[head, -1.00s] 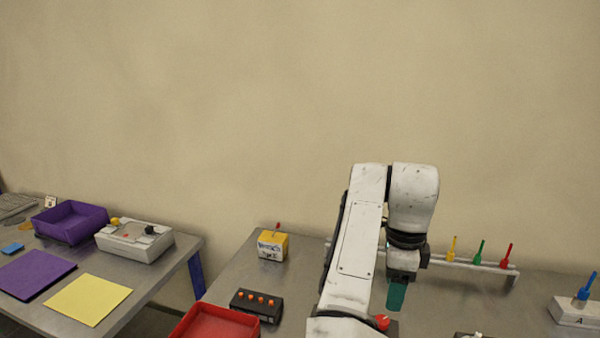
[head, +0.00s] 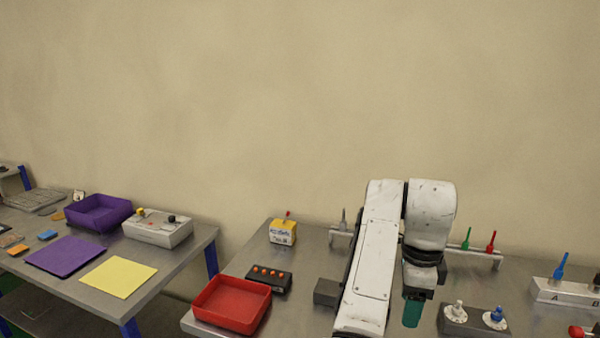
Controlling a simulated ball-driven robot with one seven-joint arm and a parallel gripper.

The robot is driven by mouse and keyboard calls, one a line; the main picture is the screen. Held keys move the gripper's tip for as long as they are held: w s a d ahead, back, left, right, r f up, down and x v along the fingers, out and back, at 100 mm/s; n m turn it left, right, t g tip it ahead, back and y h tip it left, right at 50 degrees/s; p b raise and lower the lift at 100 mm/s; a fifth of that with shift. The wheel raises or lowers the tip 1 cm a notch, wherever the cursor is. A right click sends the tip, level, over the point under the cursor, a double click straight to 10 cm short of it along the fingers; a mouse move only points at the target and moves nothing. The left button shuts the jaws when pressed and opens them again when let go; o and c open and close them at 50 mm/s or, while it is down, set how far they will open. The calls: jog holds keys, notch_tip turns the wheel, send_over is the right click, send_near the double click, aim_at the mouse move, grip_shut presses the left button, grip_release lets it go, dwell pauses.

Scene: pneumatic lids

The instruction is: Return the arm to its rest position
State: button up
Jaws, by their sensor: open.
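My white arm reaches up over the right-hand table and folds down at its elbow. My gripper (head: 412,312) hangs below the dark wrist, its teal part pointing down. It is open, and I see nothing held in it. The fingertips are small and partly hidden, and whatever lies directly behind the arm is hidden too.
A red tray (head: 232,304), a black button box (head: 269,278) and a yellow box (head: 283,232) stand left of my arm. A grey block with knobs (head: 474,321) is close on the right. A rack (head: 483,257) with coloured pegs stands behind. A white block (head: 565,291) is far right.

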jog(key=s+d+f+n+t+h, duration=0.1)
jog(key=s+d+f+n, duration=0.2)
jog(key=d+f, duration=0.1)
jog(key=s+d+f+n+t+h, duration=0.1)
jog(key=s+d+f+n, duration=0.1)
jog(key=d, duration=0.3)
jog(key=s+d+f+n+h, duration=0.1)
jog(key=s+d+f+n, duration=0.2)
jog(key=s+d+f, duration=0.2)
jog(key=shift+f+n+t, duration=0.3)
jog(key=shift+f+t, duration=0.05)
jog(key=shift+t, duration=0.05)
jog(key=s+a+f+n+t+y, duration=0.1)
jog(key=s+a+f+n+y, duration=0.1)
jog(key=s+a+f+n, duration=0.5)
jog(key=s+a+n+t+y, duration=0.1)
jog(key=s+a+n, duration=0.1)
jog(key=s+n, duration=0.65)
jog(key=s+d+f+m+g, duration=0.1)
jog(key=s+f+m+g, duration=0.2)
jog(key=s, duration=1)
notch_tip(320, 180, down, 3)
jog(key=shift+s+d+f+g, duration=0.15)
jog(key=shift+d+g, duration=0.1)
jog(key=shift+g, duration=0.25)
